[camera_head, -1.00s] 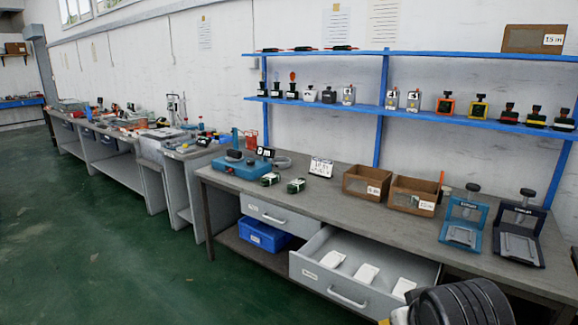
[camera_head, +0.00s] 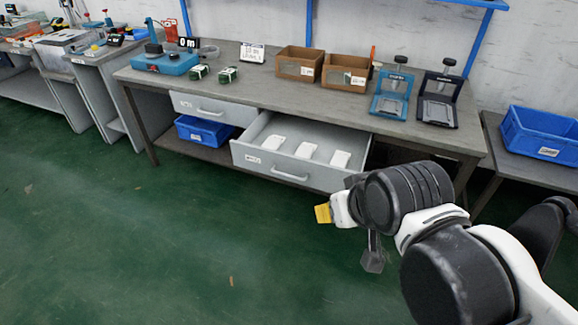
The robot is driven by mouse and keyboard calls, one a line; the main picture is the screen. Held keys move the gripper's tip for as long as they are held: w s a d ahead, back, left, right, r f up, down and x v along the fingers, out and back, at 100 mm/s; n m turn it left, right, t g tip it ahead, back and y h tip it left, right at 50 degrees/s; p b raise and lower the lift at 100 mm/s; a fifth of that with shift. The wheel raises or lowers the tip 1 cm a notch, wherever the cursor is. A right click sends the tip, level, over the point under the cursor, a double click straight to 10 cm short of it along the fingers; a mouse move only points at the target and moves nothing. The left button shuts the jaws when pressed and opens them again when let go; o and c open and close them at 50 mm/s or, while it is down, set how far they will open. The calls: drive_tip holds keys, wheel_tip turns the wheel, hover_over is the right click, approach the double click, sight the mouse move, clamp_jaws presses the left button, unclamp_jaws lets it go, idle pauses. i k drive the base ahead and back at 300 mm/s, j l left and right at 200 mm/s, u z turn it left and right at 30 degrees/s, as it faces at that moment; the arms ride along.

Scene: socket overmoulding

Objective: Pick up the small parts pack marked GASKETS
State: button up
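Three small white packs lie in a row in the pulled-out grey drawer (camera_head: 352,187) under the workbench: a left one (camera_head: 273,143), a middle one (camera_head: 306,150) and a right one (camera_head: 340,158). No marking on them is readable, so I cannot tell which is GASKETS. My gripper (camera_head: 373,260) hangs below the dark wrist at the lower right, in front of the drawer and apart from it. Its fingers are too small and dark to tell whether they are open or shut. No pack is visible in it.
The workbench (camera_head: 255,90) carries a blue case (camera_head: 165,64), two brown boxes (camera_head: 299,63) (camera_head: 346,72), and blue (camera_head: 390,104) and black (camera_head: 437,111) fixtures. A closed drawer (camera_head: 208,110) and blue bin (camera_head: 204,134) are left. A blue crate (camera_head: 540,132) stands right. Green floor ahead is clear.

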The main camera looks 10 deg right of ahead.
sight(306, 150)
drive_tip(key=i+l+z, duration=0.1)
drive_tip(key=i, duration=0.55)
drive_tip(key=i+l+z, duration=0.1)
drive_tip(key=i+l, duration=0.15)
drive_tip(key=i, duration=0.45)
